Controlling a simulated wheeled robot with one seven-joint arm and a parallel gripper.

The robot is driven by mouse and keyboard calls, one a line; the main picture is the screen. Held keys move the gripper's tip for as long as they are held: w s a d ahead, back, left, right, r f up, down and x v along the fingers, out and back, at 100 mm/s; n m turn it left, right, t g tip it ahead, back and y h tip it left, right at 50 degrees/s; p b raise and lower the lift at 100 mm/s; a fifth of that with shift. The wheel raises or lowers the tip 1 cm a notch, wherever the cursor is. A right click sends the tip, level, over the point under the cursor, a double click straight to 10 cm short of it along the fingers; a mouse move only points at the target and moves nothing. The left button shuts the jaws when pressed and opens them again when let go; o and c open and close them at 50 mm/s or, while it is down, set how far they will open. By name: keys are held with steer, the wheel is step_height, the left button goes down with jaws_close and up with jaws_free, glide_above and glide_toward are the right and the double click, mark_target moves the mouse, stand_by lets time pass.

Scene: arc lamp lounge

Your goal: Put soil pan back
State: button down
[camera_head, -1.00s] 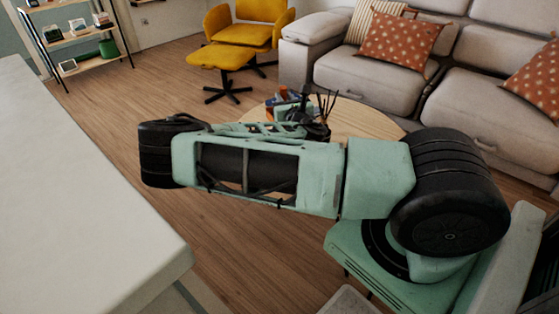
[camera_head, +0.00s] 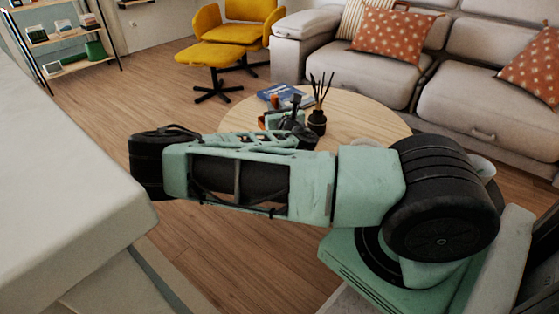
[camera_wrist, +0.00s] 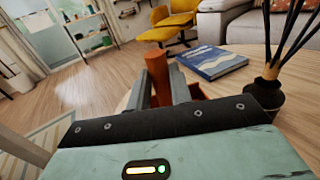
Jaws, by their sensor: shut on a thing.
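The soil pan (camera_wrist: 157,72) is seen only in part in the wrist view. An upright orange-brown piece of it stands between the fingers, and more of the same colour shows just beyond them at the right. My gripper (camera_wrist: 166,90) is shut on it. In the head view my gripper (camera_head: 290,118) is seen over the round wooden table (camera_head: 365,120), partly hidden by my arm. A small orange-brown bit of the pan (camera_head: 275,101) shows beside it. I cannot tell whether the pan touches the table.
On the table are a blue book (camera_head: 283,95) and a dark reed diffuser (camera_head: 318,120), close to my gripper. A pale counter (camera_head: 65,190) fills the left. A sofa (camera_head: 365,75) stands behind the table, a yellow chair (camera_head: 235,38) further back. Wooden floor is open between.

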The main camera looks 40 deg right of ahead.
step_height(320, 180, down, 10)
steer(key=b, duration=0.3)
steer(key=shift+f+b, duration=0.1)
steer(key=shift+b, duration=0.2)
steer(key=shift+f, duration=0.25)
steer(key=c, duration=1.3)
jaws_free()
steer(key=shift+r, duration=0.1)
steer(key=shift+o, duration=0.2)
steer(key=shift+r, duration=0.15)
steer(key=p+v, duration=0.2)
steer(key=v, duration=1)
